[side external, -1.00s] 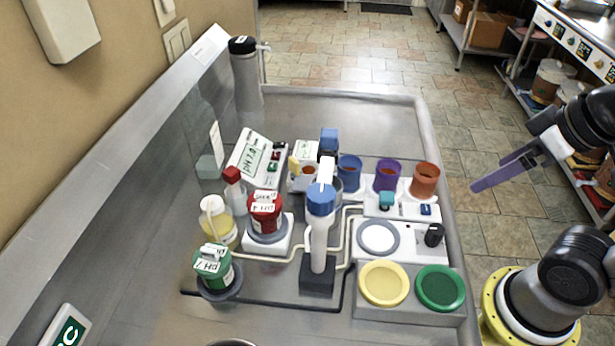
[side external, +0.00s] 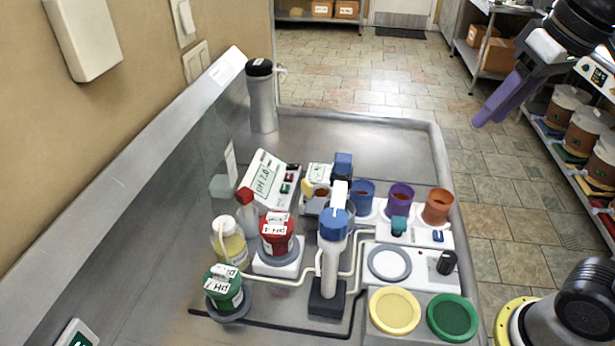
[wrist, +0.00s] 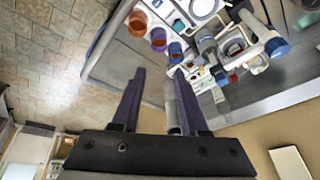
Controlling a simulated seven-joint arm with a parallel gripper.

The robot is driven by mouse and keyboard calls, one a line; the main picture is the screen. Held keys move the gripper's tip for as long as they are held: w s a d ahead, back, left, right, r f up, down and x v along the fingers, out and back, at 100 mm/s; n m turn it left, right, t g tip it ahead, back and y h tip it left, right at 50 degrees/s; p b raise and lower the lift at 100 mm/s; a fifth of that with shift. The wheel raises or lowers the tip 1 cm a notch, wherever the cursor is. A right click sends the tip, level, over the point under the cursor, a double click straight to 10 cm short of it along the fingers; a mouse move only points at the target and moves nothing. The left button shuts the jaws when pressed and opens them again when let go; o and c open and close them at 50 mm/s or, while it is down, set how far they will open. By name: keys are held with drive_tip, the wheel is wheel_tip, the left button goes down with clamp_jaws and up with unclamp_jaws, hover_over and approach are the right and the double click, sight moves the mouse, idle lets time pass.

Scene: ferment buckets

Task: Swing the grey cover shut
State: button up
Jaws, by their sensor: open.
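My gripper (side external: 487,116) is open and empty, raised at the upper right of the side view, to the right of the bench and well apart from everything on it. In the wrist view its two purple fingers (wrist: 160,74) stand apart with nothing between the tips. A small white device (side external: 318,178) with a reddish cup opening stands mid-bench, partly hidden behind a blue-topped white stand (side external: 333,228). It also shows in the wrist view (wrist: 234,46). I cannot clearly make out a grey cover or its angle on it.
Blue (side external: 363,193), purple (side external: 400,197) and orange (side external: 438,206) cups stand along the bench's right side. Red (side external: 277,236) and green (side external: 223,288) pH bottles stand at left. A grey cylinder (side external: 262,105) stands at the back. The far right bench surface is clear.

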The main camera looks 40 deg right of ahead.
drive_tip(key=w+a+r+g, duration=0.1)
drive_tip(key=w+a+r, duration=0.25)
drive_tip(key=w, duration=0.55)
drive_tip(key=n+g, duration=0.2)
drive_tip(key=g, duration=0.1)
hover_over(307, 182)
wheel_tip(307, 182, down, 11)
wheel_tip(307, 182, down, 14)
drive_tip(key=shift+r, duration=0.1)
clamp_jaws()
drive_tip(key=shift+r, duration=0.1)
